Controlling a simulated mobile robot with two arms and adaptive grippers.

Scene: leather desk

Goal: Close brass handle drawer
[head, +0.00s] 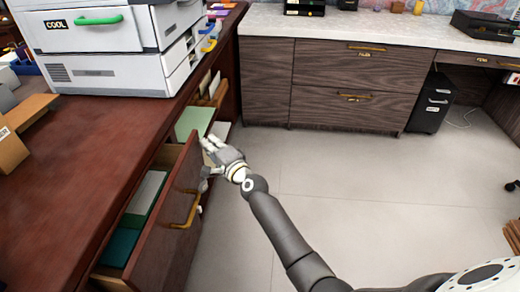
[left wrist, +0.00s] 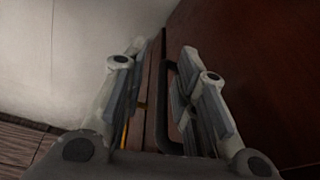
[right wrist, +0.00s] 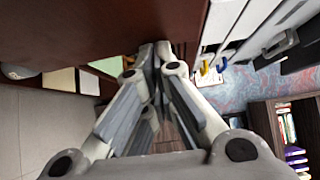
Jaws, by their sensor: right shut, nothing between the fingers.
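The dark wood drawer (head: 160,240) with a brass handle (head: 183,215) stands pulled out from the reddish-brown desk (head: 95,165) in the head view. Green and teal folders (head: 128,240) lie inside it. My right gripper (head: 210,148) is at the drawer's far upper corner, above and beyond the handle; whether it touches the front is unclear. In the right wrist view its fingers (right wrist: 160,52) meet, shut and empty, close to a dark wood surface. My left gripper (left wrist: 160,55) shows only in its wrist view, fingers apart, with wood panels and a dark handle-like bar between and beyond them.
Another compartment with folders (head: 205,100) is open farther along the desk. A white printer (head: 110,60) stands on the desk top. A wood cabinet (head: 340,85) and a black bin unit (head: 433,102) stand at the back.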

